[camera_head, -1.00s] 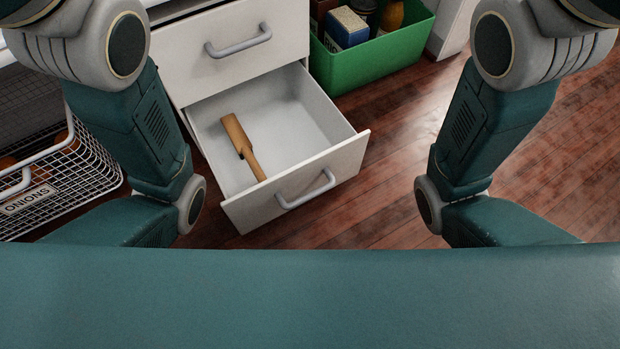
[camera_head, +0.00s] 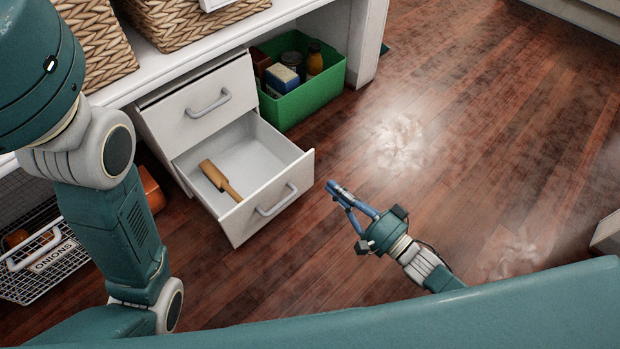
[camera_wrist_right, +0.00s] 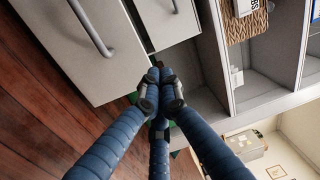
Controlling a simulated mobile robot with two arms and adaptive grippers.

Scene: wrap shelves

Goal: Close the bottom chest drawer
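The white bottom chest drawer (camera_head: 245,223) stands pulled out in the head view, with a grey bar handle (camera_head: 278,200) on its front. A wooden utensil (camera_head: 219,181) lies inside it. My right gripper (camera_head: 338,187) is to the right of the drawer front, apart from it and empty. In the right wrist view its blue fingers (camera_wrist_right: 158,78) come together at the tips, so it is shut. A white drawer front (camera_wrist_right: 75,60) with a handle shows at upper left there. My left arm is at the left of the head view, but its gripper is out of view.
The top drawer (camera_head: 200,105) above is open only a little. A green bin (camera_head: 310,101) with groceries stands behind the bottom drawer. A wire onion basket (camera_head: 45,262) is at the left.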

